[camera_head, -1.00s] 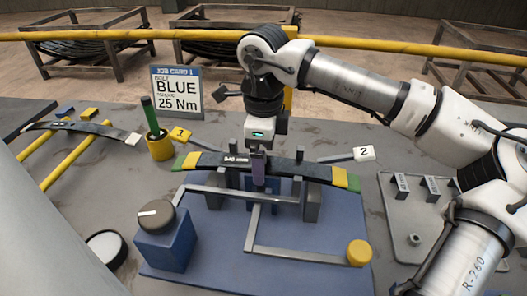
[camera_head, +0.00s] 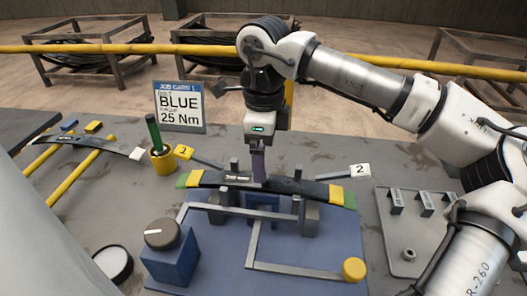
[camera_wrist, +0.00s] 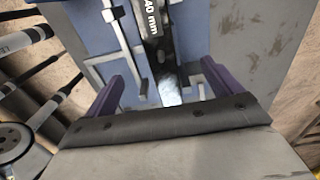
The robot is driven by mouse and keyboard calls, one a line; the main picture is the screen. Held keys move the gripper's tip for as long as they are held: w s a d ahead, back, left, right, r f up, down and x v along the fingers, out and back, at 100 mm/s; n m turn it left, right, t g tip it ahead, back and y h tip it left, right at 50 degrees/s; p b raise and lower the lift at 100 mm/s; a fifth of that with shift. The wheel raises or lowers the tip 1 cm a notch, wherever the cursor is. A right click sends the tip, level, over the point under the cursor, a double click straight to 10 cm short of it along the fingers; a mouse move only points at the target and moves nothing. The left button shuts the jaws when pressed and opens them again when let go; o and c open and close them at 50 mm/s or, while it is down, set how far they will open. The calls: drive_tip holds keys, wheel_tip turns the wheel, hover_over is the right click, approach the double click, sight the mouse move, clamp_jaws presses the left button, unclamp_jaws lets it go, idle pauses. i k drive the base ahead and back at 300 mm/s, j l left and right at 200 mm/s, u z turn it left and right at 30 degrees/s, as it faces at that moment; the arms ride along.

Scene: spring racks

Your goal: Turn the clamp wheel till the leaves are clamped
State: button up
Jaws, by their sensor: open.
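The dark leaves (camera_head: 215,178) lie across the clamp fixture, with yellow and green bands at their ends. They show in the wrist view as a dark strip (camera_wrist: 153,25) marked "40 mm". My gripper (camera_head: 258,176) is open over the middle of the leaves. Its purple fingers (camera_wrist: 160,85) stand apart on either side of the strip, holding nothing visible. A dark round knob with a white mark (camera_head: 162,233) sits on a blue block at the front left. A yellow knob (camera_head: 354,269) ends a grey bent bar at the front right. I cannot tell which part is the clamp wheel.
A job card (camera_head: 180,106) reads "BLUE 25 Nm". A yellow cup (camera_head: 163,160) with a green rod stands left of the fixture. Tags 1 (camera_head: 183,152) and 2 (camera_head: 359,170) flank the leaves. A grey plate (camera_head: 410,225) lies at right. Another leaf (camera_head: 75,140) rests on yellow rails.

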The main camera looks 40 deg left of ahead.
sight(161, 235)
drive_tip(key=k, duration=1)
